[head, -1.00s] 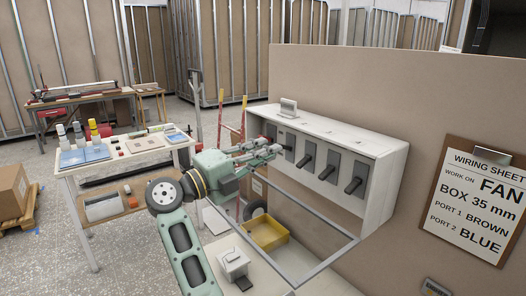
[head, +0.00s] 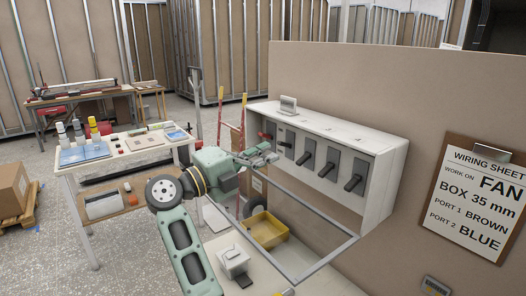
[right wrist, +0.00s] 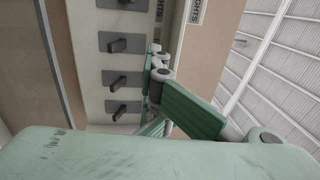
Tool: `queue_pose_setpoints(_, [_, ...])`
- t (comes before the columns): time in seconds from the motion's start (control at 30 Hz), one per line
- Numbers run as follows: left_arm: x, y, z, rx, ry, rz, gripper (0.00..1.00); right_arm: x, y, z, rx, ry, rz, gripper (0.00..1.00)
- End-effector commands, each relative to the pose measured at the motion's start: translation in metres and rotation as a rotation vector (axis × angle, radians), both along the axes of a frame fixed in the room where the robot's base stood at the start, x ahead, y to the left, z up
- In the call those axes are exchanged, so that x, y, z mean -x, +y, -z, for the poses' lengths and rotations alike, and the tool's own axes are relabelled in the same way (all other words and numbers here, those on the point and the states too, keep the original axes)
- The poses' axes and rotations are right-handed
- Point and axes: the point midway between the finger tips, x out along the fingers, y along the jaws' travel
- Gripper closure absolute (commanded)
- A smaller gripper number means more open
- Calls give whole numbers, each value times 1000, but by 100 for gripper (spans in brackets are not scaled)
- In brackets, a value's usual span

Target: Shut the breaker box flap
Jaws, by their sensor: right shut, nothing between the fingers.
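The white breaker box (head: 385,185) is fixed to the tan board, its front showing a row of black-handled switches and a red-handled one (head: 265,136) at the left end. Its flap (head: 325,262), a clear pane in a grey frame, hangs open, sticking out below the switches. My right gripper (head: 272,154) is shut and empty, in front of the left end of the box and above the flap's left part. In the right wrist view my gripper (right wrist: 158,72) is beside the switch row (right wrist: 120,82), partly hidden by its own links. My left gripper is not in view.
A yellow bin (head: 266,230) stands below, behind the flap. A white device (head: 233,262) is on the surface at the front. A wiring sheet clipboard (head: 478,205) hangs at right. A workbench (head: 125,155) with bottles stands at left.

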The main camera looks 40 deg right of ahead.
Motion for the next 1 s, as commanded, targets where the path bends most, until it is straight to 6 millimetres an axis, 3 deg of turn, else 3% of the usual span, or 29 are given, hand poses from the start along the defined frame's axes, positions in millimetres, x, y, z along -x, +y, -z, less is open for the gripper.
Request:
queue_pose_setpoints(0.47, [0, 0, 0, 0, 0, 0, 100, 0, 0, 0, 0, 0, 0, 100])
queue_pose_setpoints(0.67, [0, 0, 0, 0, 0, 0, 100, 0, 0, 0, 0, 0, 0, 85])
queue_pose_setpoints(1.0, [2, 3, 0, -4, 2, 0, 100, -1, 3, 1, -1, 1, -1, 85])
